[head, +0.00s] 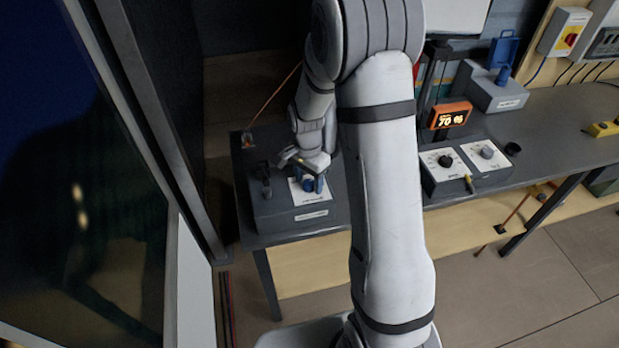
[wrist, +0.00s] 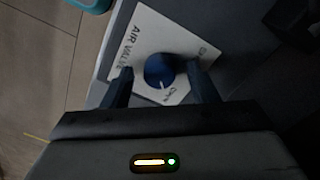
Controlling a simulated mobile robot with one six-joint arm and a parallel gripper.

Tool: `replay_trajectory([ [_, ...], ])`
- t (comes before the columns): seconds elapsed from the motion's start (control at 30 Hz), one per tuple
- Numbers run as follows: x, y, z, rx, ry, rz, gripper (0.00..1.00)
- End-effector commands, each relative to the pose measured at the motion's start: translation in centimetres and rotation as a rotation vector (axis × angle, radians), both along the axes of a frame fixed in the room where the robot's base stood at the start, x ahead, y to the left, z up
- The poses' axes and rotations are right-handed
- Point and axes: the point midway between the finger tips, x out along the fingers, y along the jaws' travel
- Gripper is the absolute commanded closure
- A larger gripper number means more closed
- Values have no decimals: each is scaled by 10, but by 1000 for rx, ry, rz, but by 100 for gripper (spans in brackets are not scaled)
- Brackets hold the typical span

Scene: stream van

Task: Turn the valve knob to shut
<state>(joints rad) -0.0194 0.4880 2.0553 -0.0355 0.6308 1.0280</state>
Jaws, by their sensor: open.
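The valve knob (wrist: 158,68) is round and blue, on a white plate (wrist: 150,27) lettered "AIR VALVE". Its white pointer mark faces the lower edge in the wrist view, near a word that looks like "Open". Another word at the plate's right is too blurred to read. My gripper (wrist: 161,76) is open, with one dark finger on each side of the knob. Contact is not clear, and a gap seems to show at the left finger. In the head view the knob (head: 308,184) sits on a grey box (head: 285,212), under my gripper (head: 306,173).
A dark lever or fitting (head: 265,185) stands on the same box, left of the knob. A dark wall panel (head: 150,110) is close on the left.

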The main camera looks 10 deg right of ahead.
Motion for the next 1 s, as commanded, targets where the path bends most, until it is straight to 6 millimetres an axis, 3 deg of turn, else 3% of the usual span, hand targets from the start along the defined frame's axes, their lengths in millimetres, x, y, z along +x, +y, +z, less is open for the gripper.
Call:
replay_trajectory([
  [0.13, 0, 0, 0, 0, 0, 0, 47],
  [0.67, 0, -1, 0, 0, 0, -1, 91],
  [1.0, 0, -1, 0, 0, 0, 48, 91],
])
